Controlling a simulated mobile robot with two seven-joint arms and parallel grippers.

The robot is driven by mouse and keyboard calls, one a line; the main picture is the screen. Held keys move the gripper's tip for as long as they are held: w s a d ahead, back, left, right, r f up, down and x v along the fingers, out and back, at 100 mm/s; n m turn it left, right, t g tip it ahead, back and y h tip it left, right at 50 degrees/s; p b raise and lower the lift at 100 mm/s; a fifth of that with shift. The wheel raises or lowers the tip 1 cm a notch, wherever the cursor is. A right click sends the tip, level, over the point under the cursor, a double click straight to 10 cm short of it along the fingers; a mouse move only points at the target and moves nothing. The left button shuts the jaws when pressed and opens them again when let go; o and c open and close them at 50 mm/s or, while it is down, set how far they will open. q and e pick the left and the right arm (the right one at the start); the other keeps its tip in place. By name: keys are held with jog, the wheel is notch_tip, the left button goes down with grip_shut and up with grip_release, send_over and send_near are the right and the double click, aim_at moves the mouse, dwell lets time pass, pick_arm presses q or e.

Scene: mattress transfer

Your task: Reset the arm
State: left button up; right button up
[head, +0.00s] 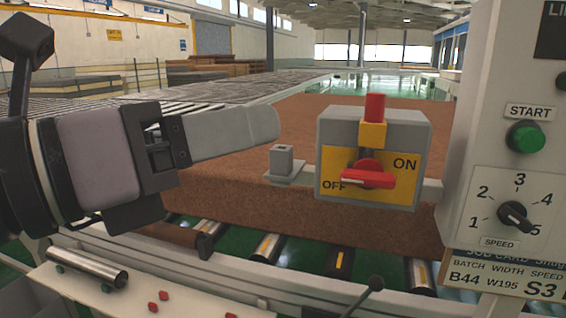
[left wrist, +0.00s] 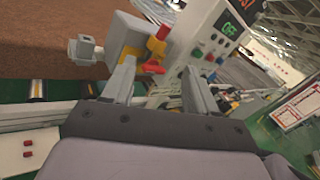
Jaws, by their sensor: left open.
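My left gripper (head: 268,122) reaches in from the left in the head view, its fingers pointing right toward a grey switch box (head: 330,130). In the left wrist view the gripper (left wrist: 160,75) has its two fingers spread apart with nothing gripped. The switch box has a yellow ON/OFF plate, a red rotary handle (head: 366,176) lying roughly level, and a red and yellow piece (head: 375,108) on top. In the head view a gap shows between the fingertips and the box. The box also shows beyond the left finger in the left wrist view (left wrist: 130,32). My right gripper is not in view.
A control panel (head: 480,120) with a green START button (head: 525,136) and a speed dial (head: 514,214) stands at the right. A brown mattress-like slab (head: 250,200) lies on rollers behind the box. A pale ledge (head: 130,295) with red buttons is at the lower left.

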pick_arm(q)
jog(key=w+a+f+n+t+y+p, duration=0.15)
jog(key=w+f+n+p, duration=0.25)
jog(key=w+f+n, duration=0.8)
jog(key=a+f+n+t+y+p, duration=0.2)
jog(key=a+f+n+y, duration=0.25)
jog(key=f+n, duration=0.75)
jog(key=s+a+f+n+g+y+p, duration=0.2)
jog(key=s+f+n, duration=0.6)
jog(key=f, duration=0.4)
jog(key=s+a+f+n+g+y+p, duration=0.2)
jog(key=s+a+f+n+y, duration=0.1)
jog(key=s+a+f+n, duration=0.4)
jog(key=s+f, duration=0.3)
jog(key=f, duration=0.2)
jog(key=shift+s+a+f+n+g+y, duration=0.2)
jog(key=shift+a+f+n+g+y, duration=0.1)
jog(key=shift+n+g+y, duration=0.1)
